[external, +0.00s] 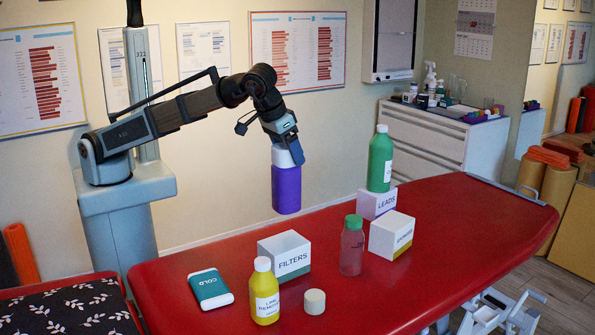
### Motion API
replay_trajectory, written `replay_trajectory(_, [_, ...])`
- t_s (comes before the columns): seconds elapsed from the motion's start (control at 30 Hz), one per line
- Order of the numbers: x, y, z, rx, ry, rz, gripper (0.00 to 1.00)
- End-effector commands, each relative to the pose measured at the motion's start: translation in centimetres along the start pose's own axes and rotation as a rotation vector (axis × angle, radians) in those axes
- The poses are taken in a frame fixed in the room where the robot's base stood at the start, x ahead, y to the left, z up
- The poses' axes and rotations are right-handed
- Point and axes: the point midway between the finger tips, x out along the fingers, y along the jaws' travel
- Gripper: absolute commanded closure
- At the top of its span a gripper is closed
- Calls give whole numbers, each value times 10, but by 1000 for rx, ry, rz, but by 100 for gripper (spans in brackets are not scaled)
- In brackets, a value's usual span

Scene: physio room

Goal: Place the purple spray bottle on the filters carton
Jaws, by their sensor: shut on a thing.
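The purple spray bottle (286,190) hangs upright in my gripper (284,143), which is shut on its pale top. The bottle is in the air, with its base apart from the red table. The filters carton (282,258), a white box with a green lower band and the word FILTERS, stands on the table below the bottle in the picture. Its top looks bare. The fingertips are small and partly hidden against the bottle's top.
A yellow bottle (264,292) stands just in front of the filters carton, beside a round cream-coloured piece (314,302). A teal cold pack (210,289) lies left. A clear red bottle (351,248), a white carton (392,236) and a green bottle (380,160) on the leads carton (376,204) stand right.

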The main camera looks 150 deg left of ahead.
Motion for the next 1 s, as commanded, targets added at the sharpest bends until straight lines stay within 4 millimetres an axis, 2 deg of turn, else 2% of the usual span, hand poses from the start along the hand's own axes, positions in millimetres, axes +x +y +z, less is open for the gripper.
replay_trajectory(0.1, [-6, 1, 8, 1, 1, 0, 97])
replay_trajectory(0.23, [0, 1, 13, 0, 1, -1, 97])
replay_trajectory(0.53, [40, 0, 30, 1, 0, -1, 97])
replay_trajectory(0.83, [60, 1, 37, 1, 0, 0, 97])
replay_trajectory(1.0, [79, 1, 45, 0, 0, 0, 97])
